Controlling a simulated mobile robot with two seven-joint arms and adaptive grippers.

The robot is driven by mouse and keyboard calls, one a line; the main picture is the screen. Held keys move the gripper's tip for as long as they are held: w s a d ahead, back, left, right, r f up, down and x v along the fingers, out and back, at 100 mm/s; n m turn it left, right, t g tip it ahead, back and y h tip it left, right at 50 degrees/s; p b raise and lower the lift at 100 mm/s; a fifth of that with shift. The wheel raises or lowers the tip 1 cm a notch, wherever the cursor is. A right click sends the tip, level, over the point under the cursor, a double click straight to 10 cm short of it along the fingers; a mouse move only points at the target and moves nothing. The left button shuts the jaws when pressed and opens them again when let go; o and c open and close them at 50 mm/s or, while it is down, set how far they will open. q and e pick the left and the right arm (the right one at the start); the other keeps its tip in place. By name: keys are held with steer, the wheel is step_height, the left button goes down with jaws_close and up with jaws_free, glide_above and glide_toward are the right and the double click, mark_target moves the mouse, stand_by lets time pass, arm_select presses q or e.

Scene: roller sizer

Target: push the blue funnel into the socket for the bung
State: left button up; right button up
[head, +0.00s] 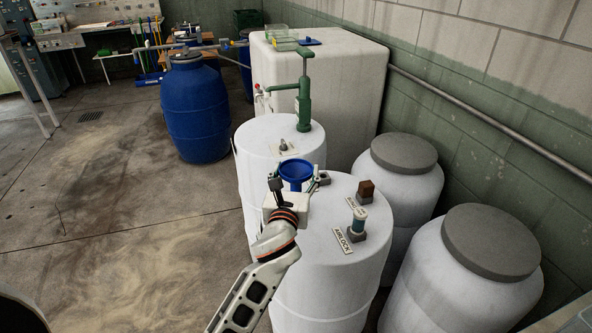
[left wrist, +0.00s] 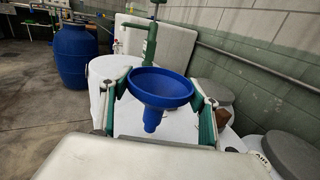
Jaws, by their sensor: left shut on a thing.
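The blue funnel (head: 296,170) is upright between the fingers of my left gripper (head: 298,183), above the near white barrel (head: 320,262). In the left wrist view, the funnel (left wrist: 160,86) has its wide mouth up and its spout pointing down, with a finger at each side; the gripper is shut on it. The spout looks clear of the barrel top. A brown block, likely the bung (head: 366,187), sits in a grey socket (head: 364,198) beside a partly hidden label, right of the funnel. My right gripper is not in view.
An airlock (head: 359,216) stands in another grey socket nearer me, by the label AIRLOCK (head: 342,240). A green hand pump (head: 304,100) rises from the white barrel behind. Grey-lidded white barrels (head: 405,185) stand at the right. The floor at left is open.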

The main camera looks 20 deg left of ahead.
mark_target(295, 185)
arm_select(q)
steer(key=shift+f, duration=0.6)
steer(key=shift+f+b, duration=0.35)
steer(key=shift+b, duration=0.1)
steer(key=shift+f+b, duration=0.35)
steer(key=shift+f, duration=0.4)
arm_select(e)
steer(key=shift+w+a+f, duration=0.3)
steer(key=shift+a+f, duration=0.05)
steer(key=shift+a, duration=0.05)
arm_select(q)
steer(key=shift+p, duration=0.75)
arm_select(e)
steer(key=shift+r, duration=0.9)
arm_select(q)
steer(key=shift+f+b, duration=1.15)
steer(key=shift+f, duration=0.6)
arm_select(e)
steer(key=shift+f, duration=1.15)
arm_select(q)
steer(key=o, duration=1.2)
